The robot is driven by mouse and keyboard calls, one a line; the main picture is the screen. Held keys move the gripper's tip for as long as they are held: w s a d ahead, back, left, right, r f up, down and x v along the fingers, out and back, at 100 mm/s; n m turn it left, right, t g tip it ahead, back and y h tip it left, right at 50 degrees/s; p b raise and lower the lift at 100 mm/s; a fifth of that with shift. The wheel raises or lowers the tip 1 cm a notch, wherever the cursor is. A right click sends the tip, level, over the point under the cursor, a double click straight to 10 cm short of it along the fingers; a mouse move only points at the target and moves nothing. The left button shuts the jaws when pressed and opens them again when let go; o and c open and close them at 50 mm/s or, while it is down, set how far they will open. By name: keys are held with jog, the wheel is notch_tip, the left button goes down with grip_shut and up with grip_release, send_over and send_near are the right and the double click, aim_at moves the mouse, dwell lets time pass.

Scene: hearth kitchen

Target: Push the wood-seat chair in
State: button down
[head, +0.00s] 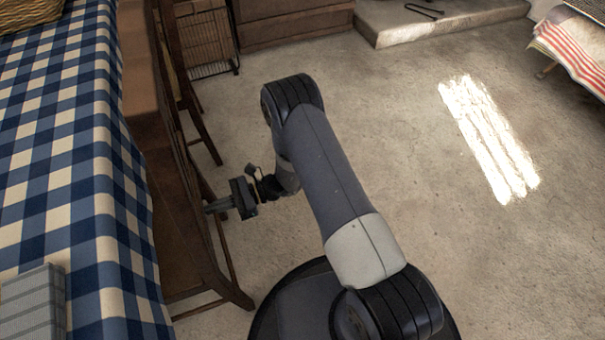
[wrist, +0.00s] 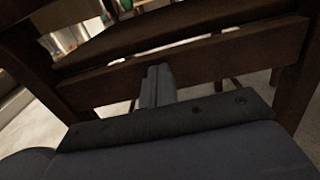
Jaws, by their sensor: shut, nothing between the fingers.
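A dark wooden chair (head: 183,215) stands at the right side of the table (head: 75,150), its back facing my arm. Its seat is mostly hidden, so I cannot tell the seat's material from above. In the wrist view, the chair's back slat (wrist: 215,62) crosses just beyond my fingers. My gripper (head: 208,208) is shut and empty, its fingers pointing left at the chair back. The closed fingers also show in the wrist view (wrist: 157,85), in front of the slat. I cannot tell whether they touch it.
A second dark chair (head: 186,85) stands farther along the same table side. A wire rack (head: 206,42) and a raised stone ledge (head: 430,25) are at the back. A striped cloth (head: 572,45) hangs at the top right. The floor to the right is clear.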

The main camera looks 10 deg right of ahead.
jog(key=b+v, duration=0.1)
jog(key=v, duration=0.9)
